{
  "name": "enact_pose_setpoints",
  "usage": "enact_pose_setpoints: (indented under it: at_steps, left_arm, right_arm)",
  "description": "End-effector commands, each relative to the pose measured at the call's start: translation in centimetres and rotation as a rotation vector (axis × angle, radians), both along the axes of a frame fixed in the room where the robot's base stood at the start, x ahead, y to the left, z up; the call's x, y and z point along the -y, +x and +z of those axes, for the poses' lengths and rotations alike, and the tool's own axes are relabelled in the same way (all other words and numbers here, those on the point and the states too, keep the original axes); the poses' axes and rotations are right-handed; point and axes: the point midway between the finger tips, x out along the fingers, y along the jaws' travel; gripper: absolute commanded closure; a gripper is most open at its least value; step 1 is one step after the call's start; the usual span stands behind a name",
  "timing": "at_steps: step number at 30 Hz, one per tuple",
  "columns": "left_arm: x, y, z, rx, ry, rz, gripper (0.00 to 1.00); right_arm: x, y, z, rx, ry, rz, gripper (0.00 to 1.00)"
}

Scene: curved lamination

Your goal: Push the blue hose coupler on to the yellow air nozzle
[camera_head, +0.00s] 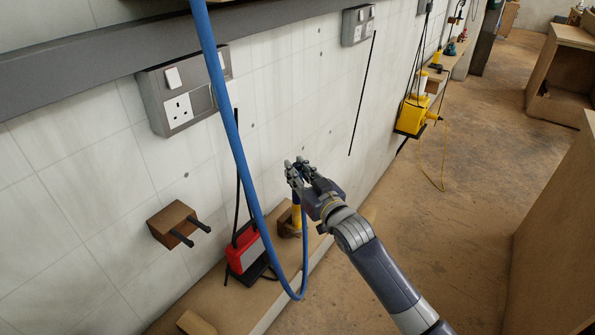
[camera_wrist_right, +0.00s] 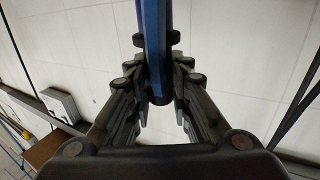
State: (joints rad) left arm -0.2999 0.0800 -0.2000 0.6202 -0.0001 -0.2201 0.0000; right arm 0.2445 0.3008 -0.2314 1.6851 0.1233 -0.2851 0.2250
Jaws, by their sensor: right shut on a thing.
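The blue hose (camera_head: 240,155) hangs from the top of the head view, loops low and rises again to my right gripper (camera_head: 300,176). In the right wrist view the blue hose (camera_wrist_right: 153,40) runs between my right gripper's fingers (camera_wrist_right: 160,92), which are shut on its coupler end. The coupler is mostly hidden by the fingers. Whether the coupler touches the nozzle cannot be told. My left gripper is out of view.
A wooden block (camera_head: 287,227) is at the nozzle's base by the wall. A red device (camera_head: 243,250) stands left of it on a ledge. A wooden bracket with two dark pegs (camera_head: 172,222) and a grey socket panel (camera_head: 178,100) are on the wall. Open floor (camera_head: 440,230) lies right.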

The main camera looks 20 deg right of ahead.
Motion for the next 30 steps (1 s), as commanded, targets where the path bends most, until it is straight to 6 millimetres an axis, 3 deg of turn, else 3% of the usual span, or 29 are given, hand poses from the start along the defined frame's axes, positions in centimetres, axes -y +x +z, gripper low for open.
enact_pose_setpoints:
  at_steps: [30]
  left_arm:
    - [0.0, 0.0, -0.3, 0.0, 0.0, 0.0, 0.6]
  right_arm:
    - [0.0, 0.0, -1.0, -0.005, 0.0, 0.0, 1.0]
